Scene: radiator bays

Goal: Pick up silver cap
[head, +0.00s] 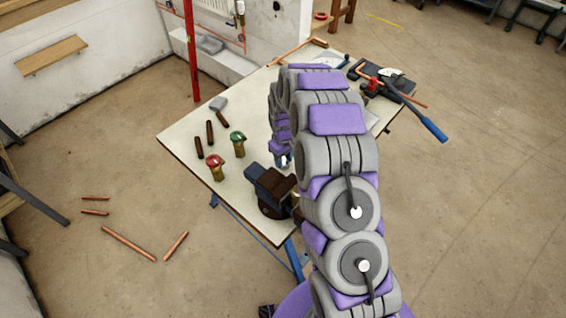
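My gray and purple arm reaches up over the workbench and bends down on its far left side. The end of it, where my gripper (283,158) is, shows only as a small dark and pale patch low over the bench, behind the vise. Its fingers are too small and too covered to tell open from shut. I cannot make out a silver cap for sure; it may be hidden by my arm. A red-topped brass fitting (215,167) and a green-topped brass fitting (238,144) stand on the bench to the left of my gripper.
The pale workbench (186,136) carries a dark vise (272,191) at its near edge, a mallet (218,105), dark handles (210,133) and a blue-handled pipe bender (428,127). A red post (191,60) stands behind. Copper pipes (128,244) lie on the floor.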

